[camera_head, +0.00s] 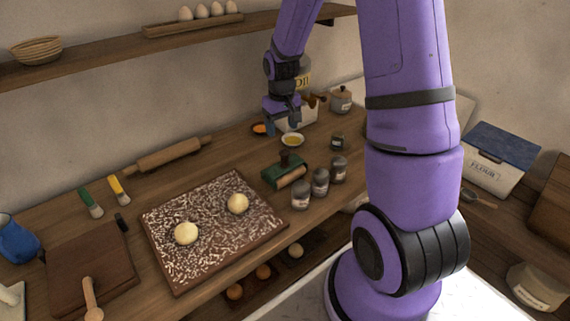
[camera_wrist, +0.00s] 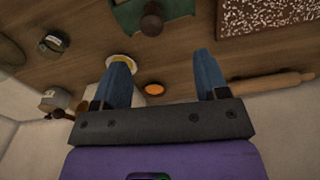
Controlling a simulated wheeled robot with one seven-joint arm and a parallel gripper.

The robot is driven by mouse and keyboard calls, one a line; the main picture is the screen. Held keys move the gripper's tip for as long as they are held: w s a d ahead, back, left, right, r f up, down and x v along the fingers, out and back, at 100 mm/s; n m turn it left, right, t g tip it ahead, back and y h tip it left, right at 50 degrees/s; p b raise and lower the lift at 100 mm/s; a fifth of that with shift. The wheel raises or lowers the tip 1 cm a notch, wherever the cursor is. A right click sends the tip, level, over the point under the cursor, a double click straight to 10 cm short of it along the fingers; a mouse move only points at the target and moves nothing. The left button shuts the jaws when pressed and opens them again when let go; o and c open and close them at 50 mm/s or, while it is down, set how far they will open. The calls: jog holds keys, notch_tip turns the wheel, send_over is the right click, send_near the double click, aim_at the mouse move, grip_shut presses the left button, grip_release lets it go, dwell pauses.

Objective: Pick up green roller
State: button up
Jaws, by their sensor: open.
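The green roller (camera_head: 277,172) lies on the wooden counter, right of the floured board. It has a green body, a dark knob on top and a pale wooden cylinder along its front side. In the wrist view the green roller (camera_wrist: 183,8) shows at the top edge, partly cut off, with its dark round knob facing me. My gripper (camera_head: 283,122) is open and empty above the back of the counter, behind and apart from the roller. In the wrist view both blue fingers of my gripper (camera_wrist: 160,62) are spread, with counter visible between them.
Several spice jars (camera_head: 320,182) stand right of the roller. A small bowl of yellow liquid (camera_head: 292,140) and an orange dish (camera_head: 259,128) are behind it. The floured board (camera_head: 207,247) carries two dough balls. A rolling pin (camera_head: 169,155) lies at the back. A shelf (camera_head: 110,60) hangs above.

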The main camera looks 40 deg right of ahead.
aim_at(285, 159)
jog(key=f, duration=0.2)
jog(key=d+f, duration=0.1)
jog(key=shift+w+f, duration=0.25)
jog(key=shift+w, duration=0.15)
jog(key=f, duration=1)
jog(key=shift+d+f, duration=0.25)
jog(key=shift+d, duration=0.05)
jog(key=shift+c, duration=0.2)
jog(key=c, duration=1)
